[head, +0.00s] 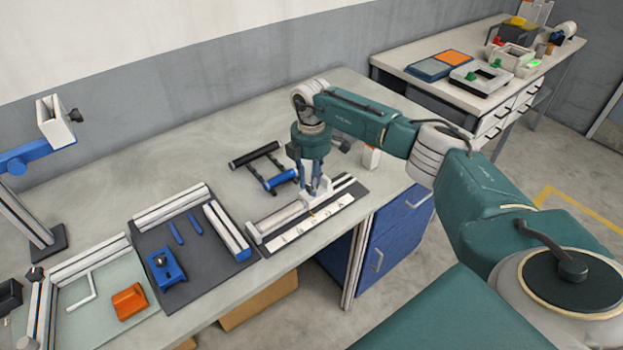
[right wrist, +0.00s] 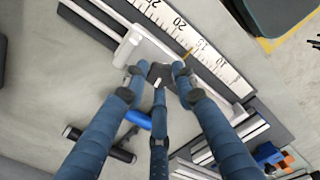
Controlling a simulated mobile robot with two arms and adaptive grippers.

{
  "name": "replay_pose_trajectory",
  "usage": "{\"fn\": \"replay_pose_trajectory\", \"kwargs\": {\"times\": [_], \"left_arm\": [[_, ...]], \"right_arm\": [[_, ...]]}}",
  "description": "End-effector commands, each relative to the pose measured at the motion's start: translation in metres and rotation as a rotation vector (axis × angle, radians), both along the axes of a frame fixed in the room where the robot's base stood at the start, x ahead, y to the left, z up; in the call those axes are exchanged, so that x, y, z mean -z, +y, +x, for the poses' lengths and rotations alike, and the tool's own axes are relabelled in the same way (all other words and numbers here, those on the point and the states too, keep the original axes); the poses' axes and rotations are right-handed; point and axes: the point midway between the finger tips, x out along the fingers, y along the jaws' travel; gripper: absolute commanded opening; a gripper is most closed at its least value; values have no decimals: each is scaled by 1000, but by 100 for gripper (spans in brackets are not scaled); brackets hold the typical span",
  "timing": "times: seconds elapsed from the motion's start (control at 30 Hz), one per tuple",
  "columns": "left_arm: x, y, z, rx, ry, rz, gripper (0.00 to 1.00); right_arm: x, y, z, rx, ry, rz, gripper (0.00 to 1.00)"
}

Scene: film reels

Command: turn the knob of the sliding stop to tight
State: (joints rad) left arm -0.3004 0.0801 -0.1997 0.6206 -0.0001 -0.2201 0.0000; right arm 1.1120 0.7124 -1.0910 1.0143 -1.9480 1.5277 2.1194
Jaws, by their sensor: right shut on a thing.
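The sliding stop (right wrist: 140,46) is a pale grey block on a rail beside a white scale (right wrist: 205,50) with black numbers. In the head view the stop is mostly hidden behind my right gripper (head: 313,190), and the scale (head: 300,229) lies in front of it. My right gripper points down. In the right wrist view its blue fingers (right wrist: 158,80) are closed around a small dark knob (right wrist: 157,70) on the stop. The knob bears a white mark. I cannot tell from its look how tight it is. My left gripper is not in view.
A stand with black and blue rollers (head: 278,180) is just behind the rail. A dark mat (head: 203,256) with white rails and a blue block (head: 166,267) lies to the left. A white box (head: 371,158) stands to the right, near the table edge.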

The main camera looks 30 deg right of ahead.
Motion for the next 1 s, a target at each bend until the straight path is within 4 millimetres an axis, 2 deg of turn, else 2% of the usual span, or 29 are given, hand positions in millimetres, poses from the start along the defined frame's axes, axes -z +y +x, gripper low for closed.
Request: {"fn": "replay_pose_trajectory", "kwargs": {"times": [0.4, 0.93, 0.97, 1.0], "left_arm": [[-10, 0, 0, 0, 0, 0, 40], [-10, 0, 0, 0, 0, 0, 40], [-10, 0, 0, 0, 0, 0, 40], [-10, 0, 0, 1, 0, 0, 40]], "right_arm": [[-1, 2, 1, 179, 0, 4, 1], [0, 3, 1, 204, -2, 5, 1], [0, 3, 1, 203, -2, 5, 29], [0, 2, 1, 203, -2, 5, 37]]}}
